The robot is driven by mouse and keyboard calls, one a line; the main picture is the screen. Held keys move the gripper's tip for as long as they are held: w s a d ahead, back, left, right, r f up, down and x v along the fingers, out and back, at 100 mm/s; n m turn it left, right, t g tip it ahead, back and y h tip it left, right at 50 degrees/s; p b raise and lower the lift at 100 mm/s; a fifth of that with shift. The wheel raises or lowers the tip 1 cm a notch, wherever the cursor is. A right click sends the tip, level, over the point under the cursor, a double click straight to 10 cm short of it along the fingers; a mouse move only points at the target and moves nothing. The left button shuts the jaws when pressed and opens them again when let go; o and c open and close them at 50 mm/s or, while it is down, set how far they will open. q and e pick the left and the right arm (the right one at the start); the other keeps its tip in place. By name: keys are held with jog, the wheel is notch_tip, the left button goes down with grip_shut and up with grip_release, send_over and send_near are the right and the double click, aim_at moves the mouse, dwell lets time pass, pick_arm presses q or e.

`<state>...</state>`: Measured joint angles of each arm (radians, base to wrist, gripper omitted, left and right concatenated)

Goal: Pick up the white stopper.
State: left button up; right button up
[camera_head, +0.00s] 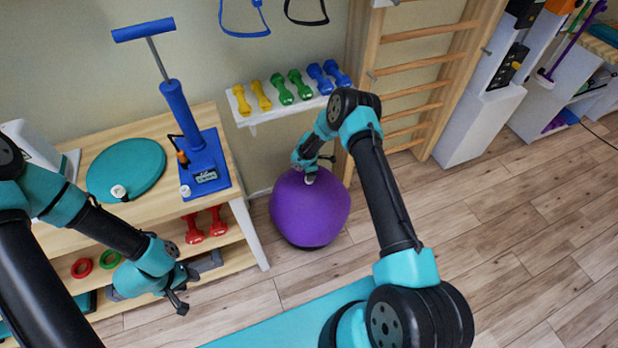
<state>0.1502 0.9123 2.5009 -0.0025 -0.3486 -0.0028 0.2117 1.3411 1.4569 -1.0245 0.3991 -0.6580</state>
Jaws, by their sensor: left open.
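A small white piece (119,192) rests at the front edge of the teal disc on the wooden table. Another small white piece (185,191) sits at the left edge of the pump's blue base. Both are tiny here, and I cannot tell for sure which is the stopper. My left gripper (184,290) is open and empty, in front of the table and lower in the picture than both white pieces. My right gripper (319,172) is over the top of the purple ball (309,210). Its fingers are too small to judge, and I cannot tell whether they touch the ball.
The blue hand pump (180,113) stands tall at the table's right side, beside the teal disc (127,167). A dumbbell shelf (262,116) hangs on the wall. Floor at right is clear.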

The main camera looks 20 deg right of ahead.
jog(key=shift+w+f, duration=0.1)
jog(key=shift+f, duration=1.35)
jog(key=c, duration=1)
jog(key=shift+r, duration=0.1)
jog(key=shift+r, duration=1.5)
jog(key=shift+s+r, duration=0.2)
jog(key=shift+s, duration=0.05)
jog(key=s+a, duration=0.2)
jog(key=s, duration=0.2)
jog(key=s+a+r, duration=0.1)
jog(key=s+a, duration=0.1)
jog(key=s, duration=0.3)
jog(key=s+a, duration=0.2)
jog(key=s, duration=0.3)
jog(key=shift+s+a+r, duration=0.1)
jog(key=shift+s+r, duration=0.05)
jog(key=shift+r, duration=0.1)
